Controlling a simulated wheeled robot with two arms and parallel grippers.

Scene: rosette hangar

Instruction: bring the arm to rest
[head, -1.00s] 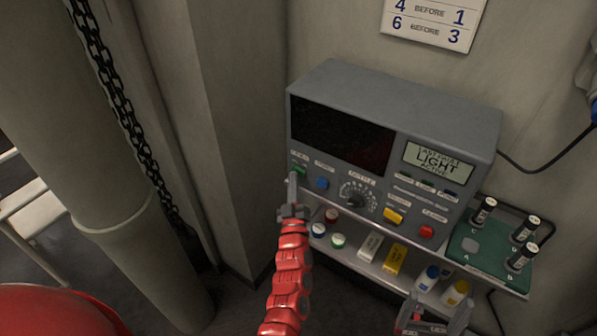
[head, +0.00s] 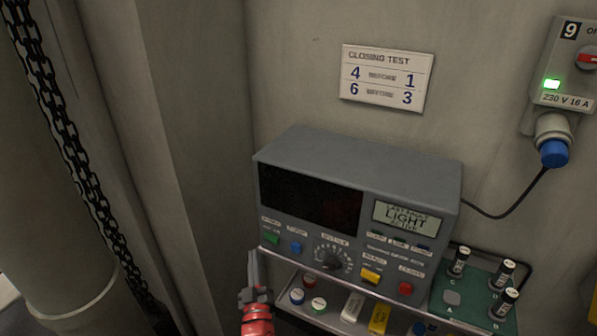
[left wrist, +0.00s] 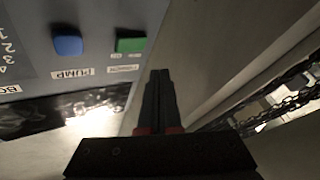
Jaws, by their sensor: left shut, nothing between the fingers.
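My left gripper (head: 253,256) shows at the lower middle of the head view, its arm red below it. Its fingers are shut together with nothing between them. They are just left of and below the green button (head: 271,238) on the grey control box (head: 365,165), apart from it in the picture. In the left wrist view the shut fingers (left wrist: 158,80) point past the green button (left wrist: 130,41), with the blue button (left wrist: 68,46) farther left. My right gripper is not in view.
A column with a chain (head: 65,140) stands left. A power socket (head: 553,100) with a cable is on the right wall.

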